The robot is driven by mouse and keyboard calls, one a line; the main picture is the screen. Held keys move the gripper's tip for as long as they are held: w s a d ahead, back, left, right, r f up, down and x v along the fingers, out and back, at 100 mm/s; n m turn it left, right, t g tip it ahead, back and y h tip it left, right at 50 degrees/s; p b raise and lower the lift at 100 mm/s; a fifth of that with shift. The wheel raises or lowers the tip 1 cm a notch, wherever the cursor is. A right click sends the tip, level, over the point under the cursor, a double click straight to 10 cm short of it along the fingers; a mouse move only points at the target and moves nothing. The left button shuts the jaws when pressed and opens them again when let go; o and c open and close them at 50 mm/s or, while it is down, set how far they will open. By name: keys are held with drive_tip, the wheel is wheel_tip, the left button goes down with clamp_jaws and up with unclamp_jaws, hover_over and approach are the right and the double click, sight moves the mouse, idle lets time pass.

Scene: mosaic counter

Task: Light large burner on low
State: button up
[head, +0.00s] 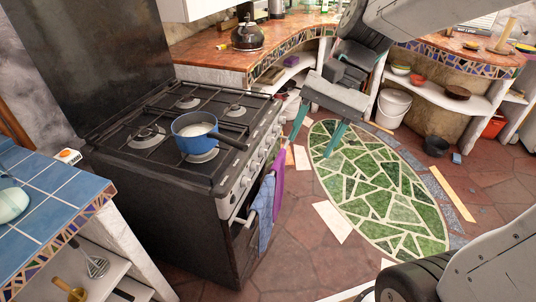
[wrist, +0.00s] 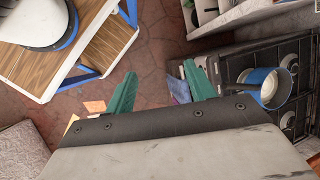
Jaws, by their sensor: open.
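The black stove (head: 165,190) stands at the left in the head view, and part of its top (wrist: 300,75) shows at the right in the wrist view. The burner at the left (head: 147,137) looks larger than the two back ones (head: 189,102). A blue pan (head: 190,142) with pale contents covers a front burner; it also shows in the wrist view (wrist: 270,85). I see no flame. Several silver knobs (head: 245,180) line the stove's front panel. My gripper (head: 316,132) is open and empty, right of the stove and apart from the knobs. Its teal fingers show in the wrist view (wrist: 160,74).
The pan's handle (head: 232,143) reaches toward the knobs. Purple (head: 278,178) and blue (head: 263,208) cloths hang on the stove's front. A blue-tiled counter (head: 45,190) is at the left; a curved counter with a kettle (head: 247,36) is behind. The green mosaic floor (head: 385,195) is clear.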

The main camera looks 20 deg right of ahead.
drive_tip(key=w+d+f+m+t+y, duration=0.1)
drive_tip(key=w+f+m+y, duration=0.3)
drive_tip(key=w+f+m, duration=0.5)
drive_tip(key=w+f+m+t+y, duration=0.1)
drive_tip(key=w+f+m+y, duration=0.35)
drive_tip(key=w, duration=0.95)
drive_tip(key=m+t+y, duration=0.2)
drive_tip(key=m+t, duration=0.7)
drive_tip(key=m, duration=0.5)
approach(264, 153)
drive_tip(key=w+x, duration=0.1)
drive_tip(key=x, duration=0.7)
drive_tip(key=shift+s+d+f, duration=0.1)
drive_tip(key=shift+d+f, duration=0.2)
drive_tip(key=shift+f, duration=0.05)
drive_tip(key=c, duration=1)
